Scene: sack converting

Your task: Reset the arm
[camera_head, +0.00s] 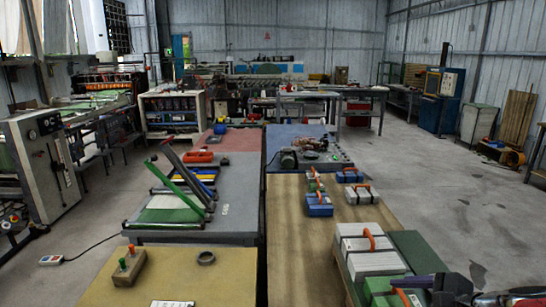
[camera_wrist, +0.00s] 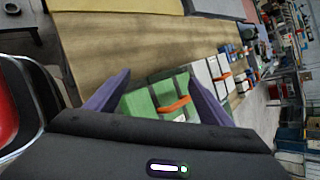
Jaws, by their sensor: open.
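My gripper (camera_wrist: 158,86) shows at the bottom of the wrist view, its two purple fingers spread apart. A green case (camera_wrist: 139,103) with an orange handle (camera_wrist: 174,106) lies beyond and between the fingers in that picture. I see no contact, and the gap to the case is hard to judge. In the head view, part of my gripper (camera_head: 418,283) shows at the lower right corner, in front of the green case (camera_head: 381,287) and hiding some of it. The rest of the arm is mostly out of view.
White cases (camera_head: 365,247) with orange handles stand on the wooden table (camera_head: 290,225), beside a dark green surface (camera_head: 418,252). Smaller blue cases (camera_head: 319,205) stand farther back. A yellow table (camera_head: 215,270) holds a block with knobs (camera_head: 129,268). Open concrete floor (camera_head: 465,215) lies right.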

